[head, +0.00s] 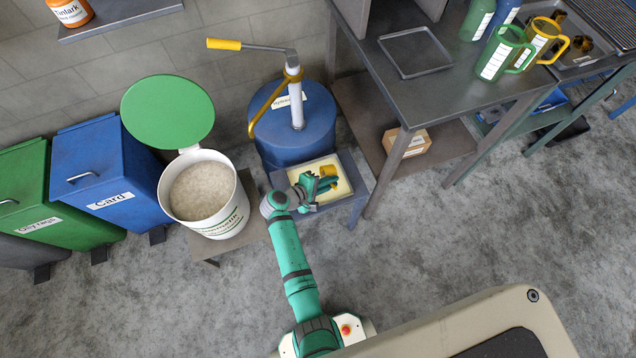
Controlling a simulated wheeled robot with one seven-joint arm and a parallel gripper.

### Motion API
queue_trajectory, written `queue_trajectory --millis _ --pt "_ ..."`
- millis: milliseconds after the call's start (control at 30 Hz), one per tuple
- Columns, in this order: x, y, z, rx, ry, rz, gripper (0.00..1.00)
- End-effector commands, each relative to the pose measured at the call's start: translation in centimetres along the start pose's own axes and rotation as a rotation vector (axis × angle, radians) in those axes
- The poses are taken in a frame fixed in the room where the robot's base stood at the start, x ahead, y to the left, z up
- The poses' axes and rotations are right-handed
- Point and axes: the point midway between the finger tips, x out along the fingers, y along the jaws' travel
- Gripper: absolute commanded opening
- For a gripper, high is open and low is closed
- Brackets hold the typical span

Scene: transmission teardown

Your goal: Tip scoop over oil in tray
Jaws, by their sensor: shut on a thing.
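My gripper (327,181) is over the tray (343,163) and shut on the yellow scoop (329,171). The scoop is small in view and partly hidden by the gripper, so its tilt and contents cannot be made out. The tray has a pale cream inside and sits on a low grey stand in front of the blue drum. My gripper and wrist cover its left and middle part. I cannot tell oil apart from the tray's pale floor.
A white bucket (229,222) of pale granules, its green lid (168,112) raised, stands left of the tray. Behind the tray is a blue drum (285,138) with a yellow-handled pump (296,100). A grey workbench (466,81) stands to the right.

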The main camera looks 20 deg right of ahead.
Motion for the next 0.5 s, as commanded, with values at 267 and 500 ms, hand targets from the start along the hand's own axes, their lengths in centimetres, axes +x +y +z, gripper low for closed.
queue_trajectory --millis 267,500 --pt "0.04 0.09 0.21 -0.005 -0.023 0.031 0.0" --pt "-0.57 -0.11 -0.28 -0.018 -0.031 0.061 0.0"
